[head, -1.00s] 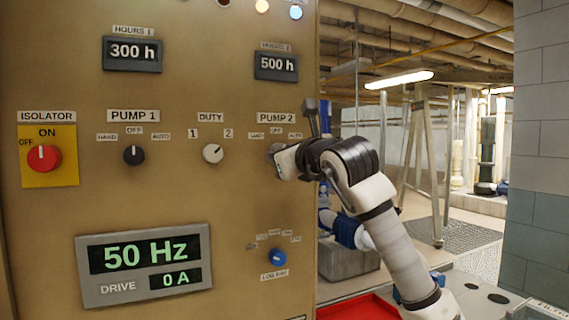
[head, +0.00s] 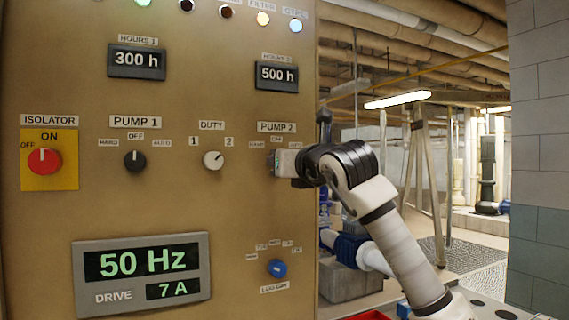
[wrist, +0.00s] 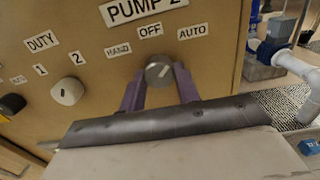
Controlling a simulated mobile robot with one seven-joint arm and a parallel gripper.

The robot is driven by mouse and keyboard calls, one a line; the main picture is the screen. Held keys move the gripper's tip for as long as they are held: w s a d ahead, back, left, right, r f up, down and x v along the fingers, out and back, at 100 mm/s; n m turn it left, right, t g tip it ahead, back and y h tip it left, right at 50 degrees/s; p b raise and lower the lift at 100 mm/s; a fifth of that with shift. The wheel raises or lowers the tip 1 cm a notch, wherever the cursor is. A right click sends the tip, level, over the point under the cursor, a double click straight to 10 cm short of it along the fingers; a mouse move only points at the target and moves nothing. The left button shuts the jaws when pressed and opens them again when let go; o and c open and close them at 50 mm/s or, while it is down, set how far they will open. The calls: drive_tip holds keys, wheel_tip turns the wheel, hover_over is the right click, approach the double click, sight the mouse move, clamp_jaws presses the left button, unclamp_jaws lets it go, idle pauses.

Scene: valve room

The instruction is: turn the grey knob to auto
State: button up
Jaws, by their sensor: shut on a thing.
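The grey knob (wrist: 159,70) sits under the PUMP 2 label (wrist: 140,8), below the HAND, OFF and AUTO marks. Its white pointer line slants up and right, toward the AUTO mark (wrist: 192,32). My gripper (wrist: 158,82) is shut on the knob, with one purple finger on each side of it. In the head view my gripper (head: 279,163) is against the panel below PUMP 2, and it hides the knob there.
The tan panel (head: 60,220) also carries a red isolator (head: 44,161), a black PUMP 1 knob (head: 134,160), a white DUTY knob (head: 213,160) and a blue knob (head: 277,268) below my gripper. The drive display (head: 141,274) reads 50 Hz and 7 A. Open room lies right of the panel.

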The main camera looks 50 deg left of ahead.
drive_tip(key=o, duration=1)
drive_tip(key=shift+b+v, duration=2.6)
drive_tip(key=shift+v, duration=4.35)
